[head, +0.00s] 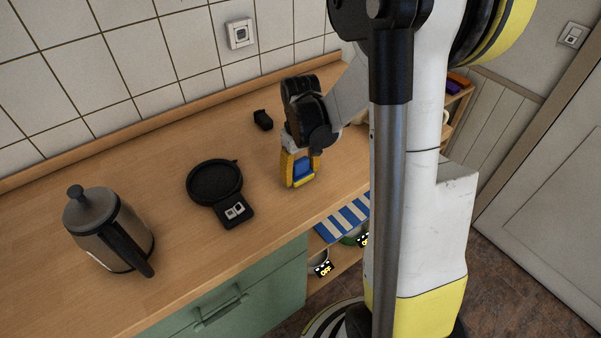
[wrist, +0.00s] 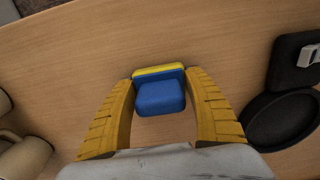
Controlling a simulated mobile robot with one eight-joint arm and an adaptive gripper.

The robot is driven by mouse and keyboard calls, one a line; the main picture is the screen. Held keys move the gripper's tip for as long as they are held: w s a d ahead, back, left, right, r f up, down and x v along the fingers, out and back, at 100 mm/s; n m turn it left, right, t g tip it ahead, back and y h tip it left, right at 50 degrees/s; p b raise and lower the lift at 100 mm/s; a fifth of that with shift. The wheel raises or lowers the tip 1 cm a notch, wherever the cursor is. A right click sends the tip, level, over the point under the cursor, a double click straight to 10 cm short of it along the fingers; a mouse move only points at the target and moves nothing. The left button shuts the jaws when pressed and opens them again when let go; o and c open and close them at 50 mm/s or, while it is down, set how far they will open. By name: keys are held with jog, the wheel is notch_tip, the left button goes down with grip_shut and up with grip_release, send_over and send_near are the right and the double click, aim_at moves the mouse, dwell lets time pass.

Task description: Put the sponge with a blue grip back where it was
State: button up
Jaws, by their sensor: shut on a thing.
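The sponge with a blue grip (head: 303,172) is between the yellow fingers of my gripper (head: 299,168), over the wooden counter (head: 150,180) near its front edge. In the wrist view the sponge (wrist: 160,97) shows its blue grip facing the camera and a yellow strip along its far side. My gripper (wrist: 160,76) is shut on it, with one finger at each end. The fingers point down at the counter. I cannot tell whether the sponge touches the counter or is just above it.
A black round-ended device (head: 215,181) lies left of the gripper, and a kettle (head: 105,228) stands farther left. A small black object (head: 263,120) lies behind. Beige rounded items (wrist: 22,158) show in the wrist view. A blue-and-white striped cloth (head: 343,219) is below the front edge.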

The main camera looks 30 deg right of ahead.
aim_at(301, 160)
jog(key=o, duration=1.2)
jog(key=shift+f, duration=0.1)
notch_tip(301, 160, up, 12)
jog(key=p, duration=0.4)
jog(key=s+a+r+t, duration=0.2)
jog(key=s+a+r, duration=0.1)
jog(key=a, duration=0.1)
jog(key=s+a+r+t, duration=0.2)
jog(key=s+a+r, duration=0.1)
jog(key=s+a, duration=0.1)
jog(key=s+a+r+t, duration=0.2)
jog(key=s+a+t, duration=0.1)
jog(key=a, duration=0.2)
jog(key=shift+s+a+r, duration=0.25)
jog(key=shift+s+r, duration=0.15)
